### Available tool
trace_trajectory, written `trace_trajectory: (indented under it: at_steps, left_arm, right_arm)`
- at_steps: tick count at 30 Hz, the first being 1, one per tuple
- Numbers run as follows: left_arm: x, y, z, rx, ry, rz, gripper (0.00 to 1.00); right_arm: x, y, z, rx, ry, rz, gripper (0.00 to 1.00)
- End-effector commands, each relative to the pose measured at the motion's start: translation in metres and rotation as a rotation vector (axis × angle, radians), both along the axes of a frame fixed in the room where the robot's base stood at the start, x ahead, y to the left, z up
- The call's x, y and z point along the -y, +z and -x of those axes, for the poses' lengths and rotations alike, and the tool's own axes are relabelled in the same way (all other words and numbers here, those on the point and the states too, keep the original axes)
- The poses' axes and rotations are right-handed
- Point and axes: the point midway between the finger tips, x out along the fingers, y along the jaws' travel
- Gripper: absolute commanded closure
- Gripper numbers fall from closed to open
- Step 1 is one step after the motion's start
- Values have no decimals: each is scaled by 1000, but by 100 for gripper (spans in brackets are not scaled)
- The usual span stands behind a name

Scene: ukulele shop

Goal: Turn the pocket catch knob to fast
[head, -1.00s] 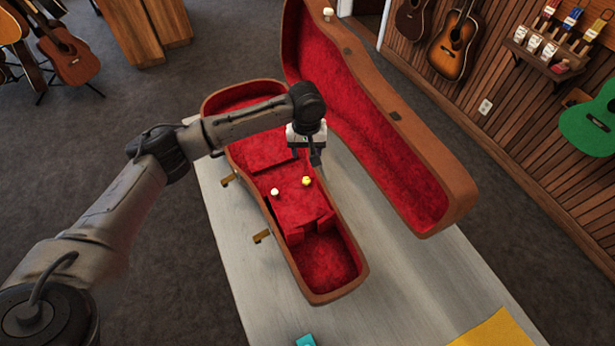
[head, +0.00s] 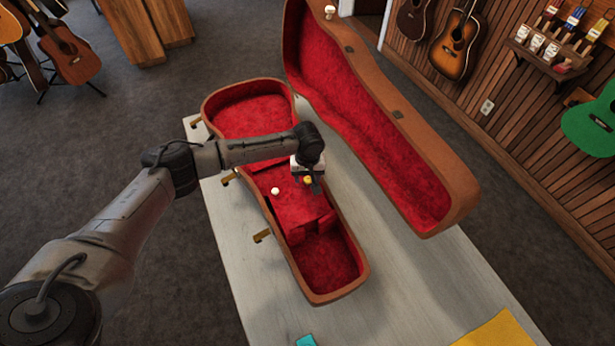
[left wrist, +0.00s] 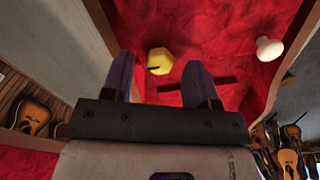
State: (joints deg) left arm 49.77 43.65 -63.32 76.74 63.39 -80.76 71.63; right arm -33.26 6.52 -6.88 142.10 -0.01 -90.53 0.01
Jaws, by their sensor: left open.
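An open ukulele case (head: 318,298) with red plush lining lies on the table. Two knobs stand on its inner pocket lid: a yellow knob (head: 307,180) and a round white knob (head: 275,191) to its left. Which one is the pocket catch is not labelled in view. My left gripper (head: 315,187) is right at the yellow knob and partly overlaps it. In the left wrist view its two fingers are apart, with the yellow knob (left wrist: 160,61), bearing a dark mark, showing between their tips. I cannot tell whether they touch it. The white knob (left wrist: 269,48) is outside the fingers. My right gripper is not in view.
The raised case lid (head: 440,195) stands close to the right of my left gripper. Brass latches (head: 262,236) stick out on the case's left side.

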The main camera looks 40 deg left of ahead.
Motion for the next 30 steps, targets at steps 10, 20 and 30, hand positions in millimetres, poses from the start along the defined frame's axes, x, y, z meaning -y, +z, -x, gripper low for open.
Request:
trace_trajectory:
  at_steps: [10,20,30]
  left_arm:
    - [0,-8,0,0,0,0,46]
    - [0,-8,0,0,0,0,65]
    - [0,-8,0,0,0,0,96]
  right_arm:
    - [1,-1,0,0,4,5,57]
    - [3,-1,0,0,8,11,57]
    - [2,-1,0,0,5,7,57]
